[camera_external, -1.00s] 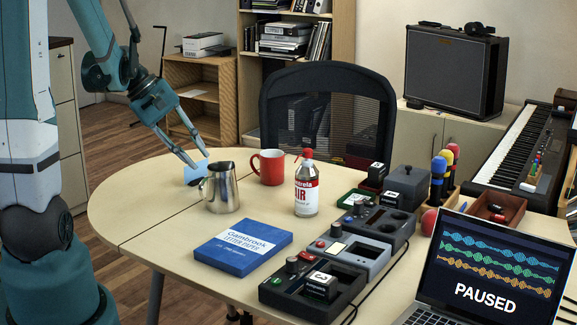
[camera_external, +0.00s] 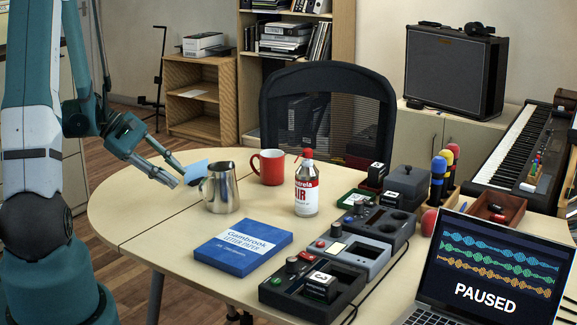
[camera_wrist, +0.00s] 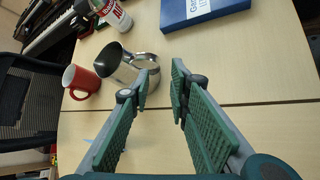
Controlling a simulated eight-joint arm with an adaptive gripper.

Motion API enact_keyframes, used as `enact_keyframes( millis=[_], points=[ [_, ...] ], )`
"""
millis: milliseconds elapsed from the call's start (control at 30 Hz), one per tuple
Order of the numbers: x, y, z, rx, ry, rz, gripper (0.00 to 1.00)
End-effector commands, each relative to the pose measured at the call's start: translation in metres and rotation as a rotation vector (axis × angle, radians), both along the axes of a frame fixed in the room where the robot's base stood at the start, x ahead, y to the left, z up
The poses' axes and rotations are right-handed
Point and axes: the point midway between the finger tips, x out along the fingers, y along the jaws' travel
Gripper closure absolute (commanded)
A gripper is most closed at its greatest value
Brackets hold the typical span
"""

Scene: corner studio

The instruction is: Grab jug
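The jug is a shiny steel pitcher (camera_external: 221,192) standing upright on the table, left of centre. In the wrist view the jug (camera_wrist: 124,62) lies just ahead of my fingertips, mostly to the left of the gap, with its handle side close to the left fingertip. My gripper (camera_external: 184,177) is at the table's left side, left of the jug, tilted low toward it. In the wrist view my gripper (camera_wrist: 163,74) is open, with nothing between the fingers. Whether a fingertip touches the handle is not clear.
A red mug (camera_external: 268,167) stands behind and right of the jug. An air spray can (camera_external: 306,190) is farther right. A blue book (camera_external: 243,246) lies in front. Several control boxes (camera_external: 350,250) and a laptop (camera_external: 490,260) fill the right.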

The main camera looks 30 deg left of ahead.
Motion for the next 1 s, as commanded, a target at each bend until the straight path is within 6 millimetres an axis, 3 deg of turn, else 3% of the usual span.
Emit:
enact_keyframes(
  millis=[467,1000],
  points=[
    [-0.001,0.003,-0.004,-0.015,0.004,0.007,0.8],
    [0.009,-0.015,-0.02,-0.014,0.004,0.007,0.8]
  ],
)
